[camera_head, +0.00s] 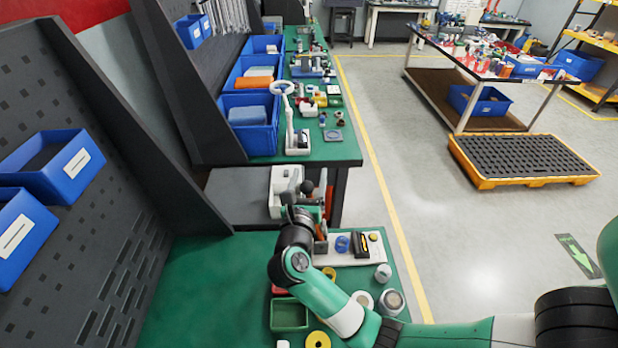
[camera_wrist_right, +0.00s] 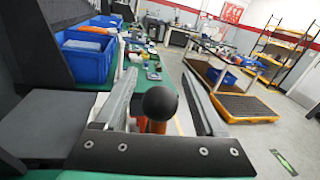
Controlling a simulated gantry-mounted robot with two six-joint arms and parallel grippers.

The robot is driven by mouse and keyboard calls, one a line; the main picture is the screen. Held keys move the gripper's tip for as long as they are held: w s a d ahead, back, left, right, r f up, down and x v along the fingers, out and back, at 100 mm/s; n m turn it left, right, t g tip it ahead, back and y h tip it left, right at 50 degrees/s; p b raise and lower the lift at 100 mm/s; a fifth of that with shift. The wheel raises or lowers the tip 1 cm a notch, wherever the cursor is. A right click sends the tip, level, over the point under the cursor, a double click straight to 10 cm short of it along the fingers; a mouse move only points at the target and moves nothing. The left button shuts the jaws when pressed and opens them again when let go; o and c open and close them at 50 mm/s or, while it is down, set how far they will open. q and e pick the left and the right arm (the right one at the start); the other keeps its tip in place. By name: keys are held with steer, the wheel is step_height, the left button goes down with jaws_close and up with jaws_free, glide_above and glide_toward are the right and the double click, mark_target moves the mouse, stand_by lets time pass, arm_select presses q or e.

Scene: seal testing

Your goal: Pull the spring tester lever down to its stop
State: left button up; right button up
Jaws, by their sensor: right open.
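The spring tester (camera_head: 283,190) stands at the far end of the near green bench in the head view, a pale body partly hidden by my right wrist. Its lever ends in a round black knob (camera_wrist_right: 160,103), with an orange part below it in the right wrist view. The knob also shows small in the head view (camera_head: 307,187). My right gripper (camera_wrist_right: 160,92) is open, with one finger on each side of the knob. Gaps show between the knob and both fingers. My left gripper is in neither view.
On the near bench (camera_head: 205,270), a green tray (camera_head: 289,314), a white board with small parts (camera_head: 350,249) and several round parts lie around my right forearm. A dark pegboard wall (camera_head: 75,215) with blue bins borders the left. Open floor lies to the right.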

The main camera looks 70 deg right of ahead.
jaws_close()
stand_by(1.4)
